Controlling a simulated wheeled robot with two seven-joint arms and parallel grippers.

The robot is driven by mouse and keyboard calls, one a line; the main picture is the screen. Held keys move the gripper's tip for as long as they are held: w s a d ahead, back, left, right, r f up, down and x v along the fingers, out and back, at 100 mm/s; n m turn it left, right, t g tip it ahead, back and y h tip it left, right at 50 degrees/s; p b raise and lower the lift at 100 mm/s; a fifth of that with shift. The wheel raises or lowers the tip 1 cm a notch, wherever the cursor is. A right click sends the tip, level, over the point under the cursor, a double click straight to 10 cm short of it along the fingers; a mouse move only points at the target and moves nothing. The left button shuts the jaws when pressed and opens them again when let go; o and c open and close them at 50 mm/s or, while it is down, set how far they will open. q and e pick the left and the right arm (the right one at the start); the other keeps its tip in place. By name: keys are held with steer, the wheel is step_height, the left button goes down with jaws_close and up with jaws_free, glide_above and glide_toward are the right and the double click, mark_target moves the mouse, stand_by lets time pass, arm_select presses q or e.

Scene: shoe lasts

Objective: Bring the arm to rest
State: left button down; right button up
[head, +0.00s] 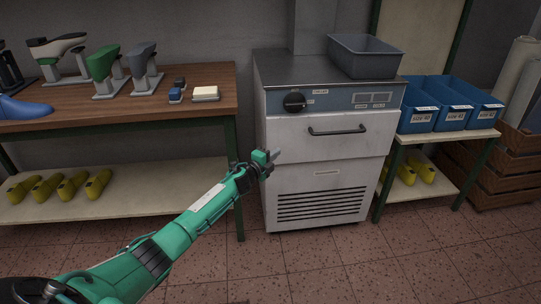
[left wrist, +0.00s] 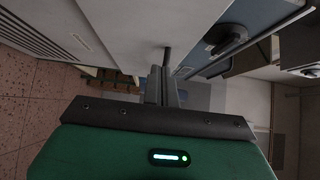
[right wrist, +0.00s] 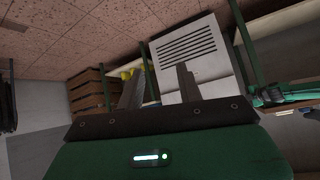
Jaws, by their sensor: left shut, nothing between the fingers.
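My left arm (head: 175,236) is green and reaches from the lower left toward the white cabinet. My left gripper (head: 273,156) is shut and empty, in front of the cabinet's left side and lower than the drawer handle. Its closed fingers also show in the left wrist view (left wrist: 162,84). I cannot tell the exact gap between the fingertips and the cabinet. My right gripper (right wrist: 160,84) shows only in the right wrist view. Its two fingers stand apart with nothing between them, and the cabinet's vented front is in the background.
The white cabinet (head: 325,180) has a dark handle (head: 338,131) and a grey bin (head: 365,58) on top. A wooden workbench (head: 140,107) with shoe-last stands is at left. Blue bins (head: 417,116) on a low table stand right. The tiled floor (head: 400,265) in front is clear.

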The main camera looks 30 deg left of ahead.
arm_select(q)
steer(key=shift+s+a, duration=0.15)
steer(key=shift+s, duration=1.1)
arm_select(e)
steer(key=shift+s+d+g+h, duration=0.3)
steer(key=shift+d+g, duration=0.2)
steer(key=shift+d, duration=0.05)
